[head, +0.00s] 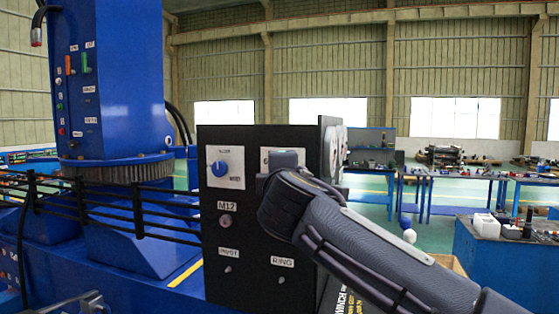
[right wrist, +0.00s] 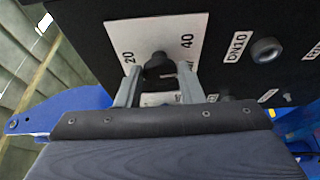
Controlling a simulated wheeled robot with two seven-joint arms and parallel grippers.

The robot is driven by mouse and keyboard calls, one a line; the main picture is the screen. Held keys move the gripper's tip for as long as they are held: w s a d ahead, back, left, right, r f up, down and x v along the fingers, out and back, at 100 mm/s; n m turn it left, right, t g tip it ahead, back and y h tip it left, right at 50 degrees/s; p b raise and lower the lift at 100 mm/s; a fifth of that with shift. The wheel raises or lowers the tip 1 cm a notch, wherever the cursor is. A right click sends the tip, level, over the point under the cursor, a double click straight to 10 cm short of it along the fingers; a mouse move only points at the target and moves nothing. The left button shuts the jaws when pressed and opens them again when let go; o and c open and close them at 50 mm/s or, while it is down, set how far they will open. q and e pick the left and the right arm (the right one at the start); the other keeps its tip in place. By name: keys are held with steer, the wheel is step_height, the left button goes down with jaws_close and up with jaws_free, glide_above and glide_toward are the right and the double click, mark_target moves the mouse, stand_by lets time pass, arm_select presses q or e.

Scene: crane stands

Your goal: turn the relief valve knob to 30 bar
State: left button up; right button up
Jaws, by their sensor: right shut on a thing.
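The relief valve knob (right wrist: 157,63) is black and sits on a white dial plate (right wrist: 177,28) marked 20 on the left and 40 on the right. My right gripper (right wrist: 159,76) has one finger on each side of the knob and is shut on it. The knob's exact setting cannot be read, and the lower plate is partly covered by the fingers. In the head view my right gripper (head: 276,172) is against the front of the black panel (head: 254,232) and hides the knob and most of its plate. My left gripper is not in view.
A blue knob (head: 219,168) on a white plate is left of my right gripper. Below it are a round M12 fitting (head: 225,221) and small toggles labelled PIVOT and RING (head: 281,280). A blue crane column (head: 110,80) and black hoses stand at the left. Workbenches are far behind.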

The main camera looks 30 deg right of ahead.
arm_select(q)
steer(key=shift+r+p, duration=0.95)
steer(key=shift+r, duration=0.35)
arm_select(e)
steer(key=shift+r+n+g, duration=0.1)
steer(key=shift+n+g, duration=0.2)
steer(key=shift+n, duration=0.6)
steer(key=o, duration=1)
steer(key=shift+c, duration=0.2)
arm_select(q)
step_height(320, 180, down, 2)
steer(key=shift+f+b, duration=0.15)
steer(key=shift+b, duration=1)
arm_select(e)
steer(key=v, duration=0.7)
steer(key=shift+s+a, duration=0.15)
steer(key=shift+s, duration=0.2)
